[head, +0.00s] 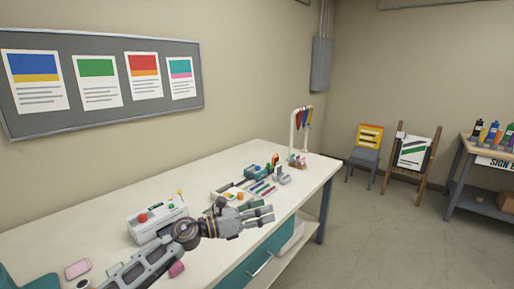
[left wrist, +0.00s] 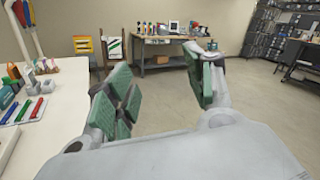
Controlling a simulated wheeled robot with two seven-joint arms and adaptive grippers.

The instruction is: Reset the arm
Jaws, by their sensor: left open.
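My left gripper (head: 262,214) reaches in from the lower left in the head view, over the front part of the white workbench (head: 80,232). Its fingers point right and are spread. In the left wrist view my left gripper (left wrist: 165,92) shows two green-padded fingers wide apart with nothing between them but the view of the room. A white laminator-like machine (head: 156,217) with a red button stands on the bench behind the left forearm. My right gripper is in neither view.
Pens and small tools (head: 262,188) lie on the bench beyond the gripper, near a stand with hanging coloured tools (head: 303,122). A chair (head: 367,148), an easel sign (head: 411,152) and a paint table (head: 474,150) stand at right. The floor between is clear.

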